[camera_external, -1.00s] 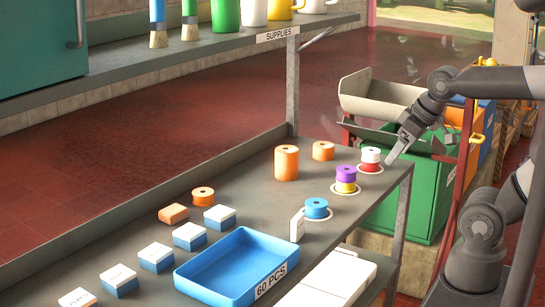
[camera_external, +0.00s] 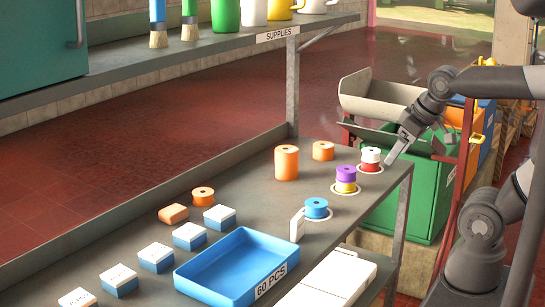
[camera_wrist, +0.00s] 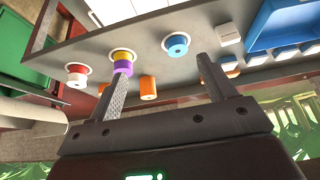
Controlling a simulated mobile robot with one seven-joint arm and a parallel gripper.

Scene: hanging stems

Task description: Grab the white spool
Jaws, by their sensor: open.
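The white spool (camera_external: 370,155) sits on top of a red spool (camera_external: 370,166), on a white ring near the bench's right end. In the wrist view, which looks upside down, the white spool (camera_wrist: 76,84) shows left of my fingers, with the red spool (camera_wrist: 76,74) above it in the picture. My gripper (camera_wrist: 162,60) is open, with nothing between its fingers. In the external view my gripper (camera_external: 418,150) is just right of the white spool, apart from it, with one fingertip near the spool stack.
A purple spool (camera_external: 345,173) on a yellow spool (camera_external: 345,187) stands nearby. A blue spool (camera_external: 316,208), a tall orange cylinder (camera_external: 287,163) and a shorter orange spool (camera_external: 323,151) are also on the bench. A blue tray (camera_external: 190,272) is farther left. A green bin (camera_external: 430,190) stands beyond the bench's end.

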